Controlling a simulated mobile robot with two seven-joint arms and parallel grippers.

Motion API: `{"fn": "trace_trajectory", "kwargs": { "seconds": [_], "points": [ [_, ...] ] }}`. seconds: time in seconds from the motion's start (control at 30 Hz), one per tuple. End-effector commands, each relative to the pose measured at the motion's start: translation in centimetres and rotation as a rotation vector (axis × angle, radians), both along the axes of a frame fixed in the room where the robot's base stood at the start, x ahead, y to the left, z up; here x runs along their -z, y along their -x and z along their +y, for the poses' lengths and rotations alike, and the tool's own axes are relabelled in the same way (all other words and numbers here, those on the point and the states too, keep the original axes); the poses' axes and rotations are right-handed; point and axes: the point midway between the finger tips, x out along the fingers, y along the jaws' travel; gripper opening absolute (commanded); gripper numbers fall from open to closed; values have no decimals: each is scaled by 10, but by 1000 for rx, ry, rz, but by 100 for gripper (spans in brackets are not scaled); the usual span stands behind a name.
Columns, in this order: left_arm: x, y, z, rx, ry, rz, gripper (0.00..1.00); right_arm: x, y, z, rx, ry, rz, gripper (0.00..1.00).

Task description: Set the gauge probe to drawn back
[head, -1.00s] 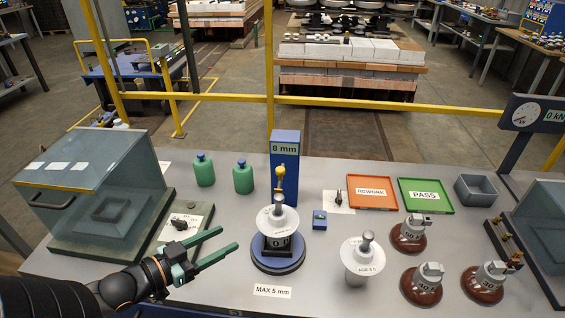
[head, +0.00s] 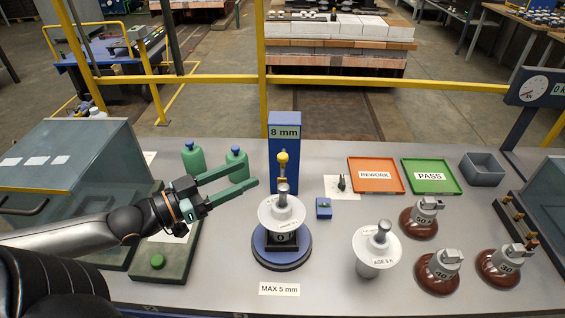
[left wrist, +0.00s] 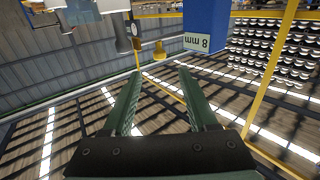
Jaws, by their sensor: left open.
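The gauge is a blue post (head: 284,170) with an "8 mm" display, standing behind a blue turntable (head: 281,255). Its probe (head: 283,158) has a yellow knob and reaches down to the top of a white insulator (head: 281,210) on the turntable; whether it touches cannot be told. My left gripper (head: 246,177) is open and empty, left of the post and probe, with its fingers pointing right. In the left wrist view the open fingers (left wrist: 160,78) frame the bottom, and the post (left wrist: 206,18) shows tilted beyond them. My right gripper is out of view.
Two green bottles (head: 193,158) stand close behind the left gripper. A small blue block (head: 323,208) lies right of the turntable. A second white insulator (head: 377,249) stands front right. Orange (head: 375,190) and green trays (head: 428,190) lie at the back right.

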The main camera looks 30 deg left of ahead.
Motion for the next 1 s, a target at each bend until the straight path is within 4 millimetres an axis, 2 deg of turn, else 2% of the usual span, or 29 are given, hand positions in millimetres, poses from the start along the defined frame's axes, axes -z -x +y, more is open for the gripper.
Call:
{"fn": "trace_trajectory", "kwargs": {
  "seconds": [0.07, 0.17, 1.0],
  "points": [
    [5, -6, -5, 8, -2, 1, 59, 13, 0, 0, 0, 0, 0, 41],
    [0, -14, -6, 0, 0, -3, 59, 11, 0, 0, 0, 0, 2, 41],
    [-1, -71, -30, 1, 1, -2, 59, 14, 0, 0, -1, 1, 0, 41]
  ]
}}
